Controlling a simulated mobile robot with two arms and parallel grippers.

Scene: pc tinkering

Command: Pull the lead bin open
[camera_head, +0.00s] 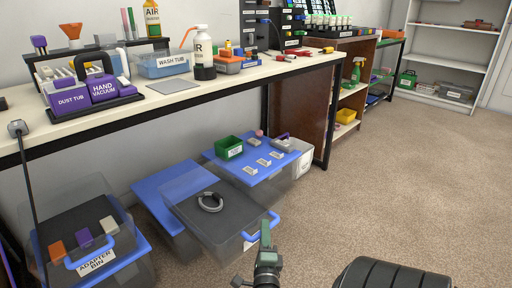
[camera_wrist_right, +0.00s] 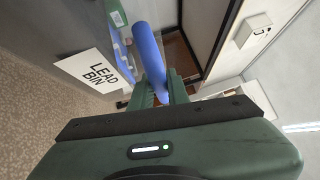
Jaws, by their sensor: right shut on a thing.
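The lead bin (camera_head: 178,221) is a clear-walled bin with a dark floor, low on the carpet under the workbench. It stands out in front of a blue top (camera_head: 165,184), and its inside shows. A grey coiled lead (camera_head: 210,203) lies in it. My right gripper (camera_head: 265,238) is at the bin's front right, shut on its blue handle (camera_wrist_right: 148,55). In the right wrist view the handle passes between the fingers (camera_wrist_right: 160,90), beside the white "LEAD BIN" label (camera_wrist_right: 93,70). My left gripper is not in view.
The adapter bin (camera_head: 52,262) stands at the left, holding several small blocks. A blue-lidded box (camera_head: 232,166) with a green tub (camera_head: 228,147) stands behind the lead bin. The workbench (camera_head: 240,78) overhangs from above. Open carpet (camera_head: 400,175) lies to the right.

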